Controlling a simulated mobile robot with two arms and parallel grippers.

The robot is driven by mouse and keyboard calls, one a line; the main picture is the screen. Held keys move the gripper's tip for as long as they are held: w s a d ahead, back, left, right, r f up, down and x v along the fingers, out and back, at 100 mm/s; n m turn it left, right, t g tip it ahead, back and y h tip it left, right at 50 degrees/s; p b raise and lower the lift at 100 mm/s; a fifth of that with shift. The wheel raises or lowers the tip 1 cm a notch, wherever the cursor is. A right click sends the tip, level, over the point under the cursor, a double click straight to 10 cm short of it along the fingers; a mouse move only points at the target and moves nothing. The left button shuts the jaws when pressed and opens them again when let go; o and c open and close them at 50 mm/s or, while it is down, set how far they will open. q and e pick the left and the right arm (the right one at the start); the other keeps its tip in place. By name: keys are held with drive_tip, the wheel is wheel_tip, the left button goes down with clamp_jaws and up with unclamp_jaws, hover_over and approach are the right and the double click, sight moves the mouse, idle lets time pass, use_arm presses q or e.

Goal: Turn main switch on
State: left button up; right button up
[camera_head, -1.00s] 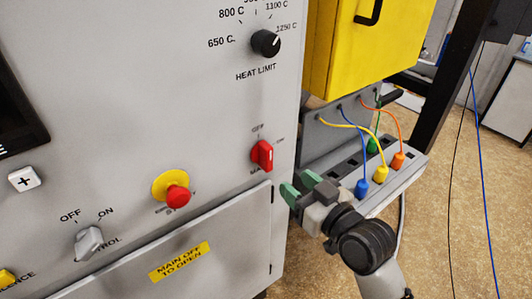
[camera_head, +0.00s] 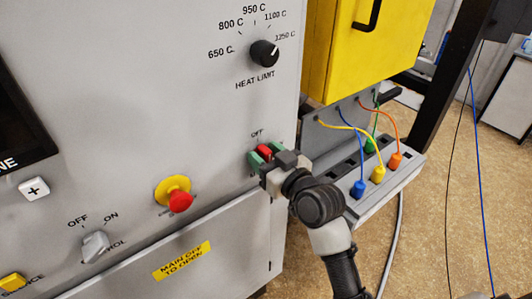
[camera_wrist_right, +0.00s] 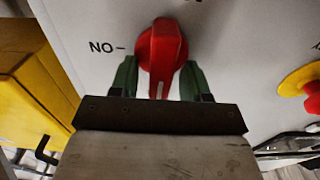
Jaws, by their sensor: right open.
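The red main switch (camera_head: 264,152) is on the grey furnace panel (camera_head: 130,130), below the heat limit knob. In the head view its lower part is hidden by my right gripper (camera_head: 264,158). In the right wrist view the red switch (camera_wrist_right: 161,50) stands between the two green fingertips of my right gripper (camera_wrist_right: 158,75), which is open around it. Small gaps seem to show between the fingers and the switch. The switch's white line points towards the gripper, not at the "ON" mark, which reads upside down. My left gripper is not in view.
A red emergency button on a yellow base (camera_head: 178,195) sits left of the switch. The heat limit knob (camera_head: 265,53) is above. A socket strip (camera_head: 385,185) with coloured plugs and a yellow box (camera_head: 370,45) are at right.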

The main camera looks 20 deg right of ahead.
clamp_jaws()
